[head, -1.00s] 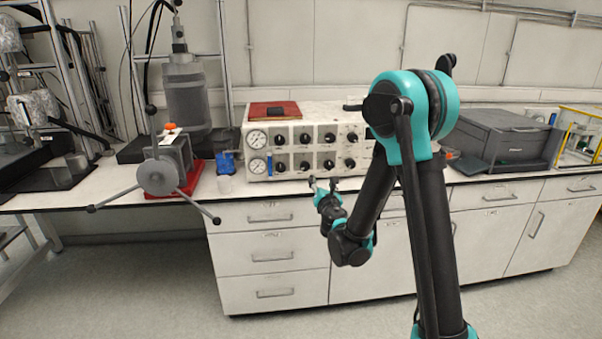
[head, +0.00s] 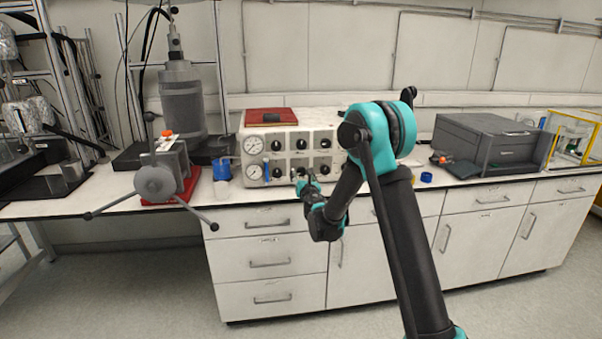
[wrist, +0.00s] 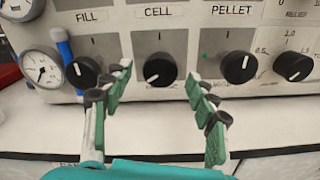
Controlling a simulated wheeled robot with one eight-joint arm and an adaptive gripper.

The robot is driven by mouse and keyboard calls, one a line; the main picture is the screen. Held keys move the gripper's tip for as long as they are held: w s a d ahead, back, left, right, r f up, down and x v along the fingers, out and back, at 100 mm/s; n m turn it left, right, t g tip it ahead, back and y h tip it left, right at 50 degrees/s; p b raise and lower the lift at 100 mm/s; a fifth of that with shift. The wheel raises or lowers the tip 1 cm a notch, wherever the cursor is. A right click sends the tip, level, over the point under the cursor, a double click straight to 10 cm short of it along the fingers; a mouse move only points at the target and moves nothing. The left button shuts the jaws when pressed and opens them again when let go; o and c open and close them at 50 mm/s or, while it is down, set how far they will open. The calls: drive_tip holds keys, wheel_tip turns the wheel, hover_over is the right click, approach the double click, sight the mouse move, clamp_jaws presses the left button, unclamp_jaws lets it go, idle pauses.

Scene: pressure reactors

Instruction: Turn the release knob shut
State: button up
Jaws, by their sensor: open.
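The white control panel (head: 268,150) stands on the bench with rows of black knobs and two round gauges. In the wrist view I see the lower row: the FILL knob (wrist: 83,72), the CELL knob (wrist: 160,70), the PELLET knob (wrist: 239,67) and another knob (wrist: 293,66) at the right. I cannot read a release label on any of them. My gripper (wrist: 158,88) is open and empty, its fingers appearing either side of the CELL knob; I cannot see contact. In the head view my gripper (head: 307,184) is at the panel's lower front.
A blue upright part (wrist: 68,58) stands left of FILL. A pressure vessel (head: 183,100) and a three-armed handwheel (head: 155,184) stand left of the panel. The bench front edge lies below my gripper.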

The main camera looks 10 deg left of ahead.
sight(302, 172)
drive_tip(key=shift+x, duration=2.05)
drive_tip(key=c, duration=1.2)
